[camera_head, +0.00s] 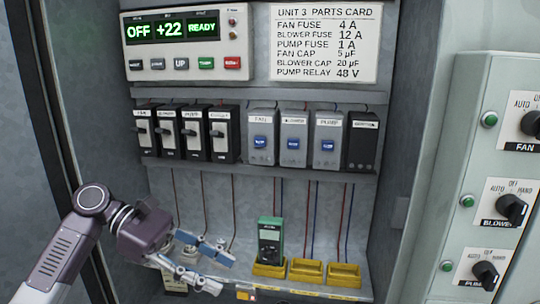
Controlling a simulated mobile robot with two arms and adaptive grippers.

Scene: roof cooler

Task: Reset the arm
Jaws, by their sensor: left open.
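My left arm comes in from the lower left. Its left gripper (212,268) is open and empty, with blue-grey fingertips apart, low in the cabinet in front of the bottom shelf. It is left of a green handheld meter (270,241), which stands upright at a yellow holder (269,269). Small pale items (187,237) behind the gripper are partly hidden by it. My right gripper is not in view.
Two more yellow holders (306,271) (343,275) stand to the right on the shelf. Above are black breakers (195,134), grey relays (293,138), a display panel (187,42) and a parts card (324,44). A switch panel (495,180) with knobs is at right.

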